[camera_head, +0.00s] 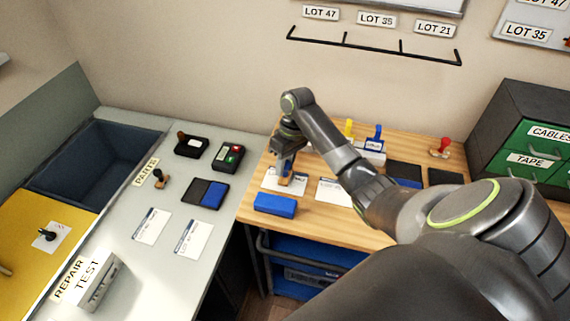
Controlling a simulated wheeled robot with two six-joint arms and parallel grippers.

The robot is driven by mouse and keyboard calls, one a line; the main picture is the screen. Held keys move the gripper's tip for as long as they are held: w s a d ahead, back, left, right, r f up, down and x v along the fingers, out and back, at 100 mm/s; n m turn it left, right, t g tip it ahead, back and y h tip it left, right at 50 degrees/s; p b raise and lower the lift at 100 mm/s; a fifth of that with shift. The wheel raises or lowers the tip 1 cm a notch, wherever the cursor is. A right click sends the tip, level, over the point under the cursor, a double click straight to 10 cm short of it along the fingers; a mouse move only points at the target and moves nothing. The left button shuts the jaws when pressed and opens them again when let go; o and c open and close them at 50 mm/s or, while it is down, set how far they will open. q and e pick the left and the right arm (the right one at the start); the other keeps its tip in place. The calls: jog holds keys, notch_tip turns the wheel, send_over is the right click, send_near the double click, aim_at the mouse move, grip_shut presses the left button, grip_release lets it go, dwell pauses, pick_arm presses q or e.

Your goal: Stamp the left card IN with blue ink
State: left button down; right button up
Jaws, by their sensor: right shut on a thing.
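My right gripper (286,166) points down over the left card (270,182) on the wooden desk (318,218). It is shut on a small stamp with a wood-coloured part (285,181), mostly hidden between the fingers. The stamp is at or just above the card; I cannot tell whether they touch. The right card (328,189) lies to its right, partly behind my arm. An open ink pad with a blue strip (408,183) and a dark lid (404,170) lies further right, partly covered. My left gripper is not in view.
A blue block (275,204) lies before the left card. Yellow-handled (349,128), blue-handled (376,132) and red-handled (441,147) stamps stand behind. A dark pad (445,177) lies right. The grey counter (140,262) holds cards, another blue pad (212,195) and stamps.

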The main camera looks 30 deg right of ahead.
jog(key=shift+f, duration=0.55)
dwell(0.7)
jog(key=shift+s+f, duration=0.1)
jog(key=shift+f, duration=0.05)
dwell(2.2)
jog(key=shift+p, duration=0.3)
notch_tip(320, 180, up, 5)
jog(key=p, duration=0.5)
jog(key=shift+p, duration=0.4)
jog(key=shift+r+p, duration=0.35)
jog(key=shift+r, duration=0.8)
